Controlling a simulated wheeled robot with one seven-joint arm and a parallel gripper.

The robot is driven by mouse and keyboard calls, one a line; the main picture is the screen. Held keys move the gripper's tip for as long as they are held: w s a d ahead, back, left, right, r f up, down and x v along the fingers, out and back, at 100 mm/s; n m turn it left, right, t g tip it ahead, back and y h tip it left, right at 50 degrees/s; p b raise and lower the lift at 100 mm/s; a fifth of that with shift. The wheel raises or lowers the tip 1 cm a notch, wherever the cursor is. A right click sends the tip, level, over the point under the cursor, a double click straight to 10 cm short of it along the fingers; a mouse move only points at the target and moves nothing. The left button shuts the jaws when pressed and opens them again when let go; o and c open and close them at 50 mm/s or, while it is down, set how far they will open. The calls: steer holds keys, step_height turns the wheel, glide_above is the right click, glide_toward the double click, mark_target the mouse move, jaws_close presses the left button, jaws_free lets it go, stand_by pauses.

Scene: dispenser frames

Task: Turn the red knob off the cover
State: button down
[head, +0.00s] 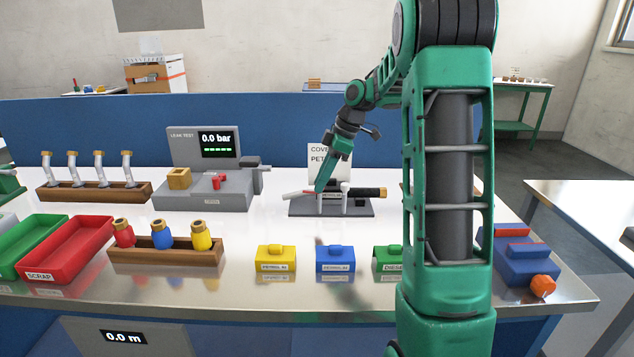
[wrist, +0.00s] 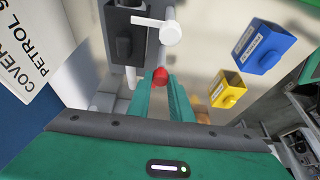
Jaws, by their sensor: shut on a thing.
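The red knob (wrist: 160,76) shows in the wrist view between the tips of my gripper (wrist: 160,92), whose green fingers are shut on it. In the head view my gripper (head: 322,184) reaches down to the left part of a nozzle (head: 368,192) held in a stand with a grey base (head: 355,209). A reddish spot shows beside the fingertips there, too small to make out. In the wrist view a dark block (wrist: 123,44) and a white round part (wrist: 170,33) are just beyond the knob. I cannot tell which part is the cover the knob sits on.
A sign (head: 328,153) beginning "COVER PET" stands behind the nozzle. Yellow (head: 275,260), blue (head: 335,261) and green (head: 388,261) labelled covers lie in front. A red scrap tray (head: 70,250) is at left, with a leak test unit (head: 205,192) behind. My arm hides the right side.

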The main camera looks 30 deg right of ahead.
steer(key=shift+w+d+r, duration=0.15)
steer(key=shift+d+r, duration=0.05)
steer(key=shift+d, duration=0.05)
steer(key=c, duration=1.8)
jaws_free()
steer(key=shift+o, duration=1.1)
steer(key=shift+f, duration=0.1)
steer(key=v, duration=1)
steer(key=shift+r, duration=0.35)
steer(key=s+a+f+m+h, duration=0.1)
steer(key=s+a+f+m, duration=0.1)
steer(key=s+a+m, duration=0.3)
steer(key=s+a+f+m+h, duration=0.1)
steer(key=s+a+m, duration=0.25)
steer(key=s, duration=0.35)
steer(key=s+f+m+g, duration=0.1)
steer(key=s+f+m, duration=0.2)
steer(key=s, duration=0.4)
steer(key=s+a+f+m+h, duration=0.1)
steer(key=s+f+m, duration=0.2)
steer(key=s, duration=0.4)
steer(key=s+f+m+g, duration=0.1)
steer(key=s+f+m, duration=0.2)
steer(key=s, duration=0.5)
steer(key=shift+s+a+f+g+h, duration=0.15)
steer(key=shift+f+g+h, duration=0.15)
steer(key=shift+f, duration=0.3)
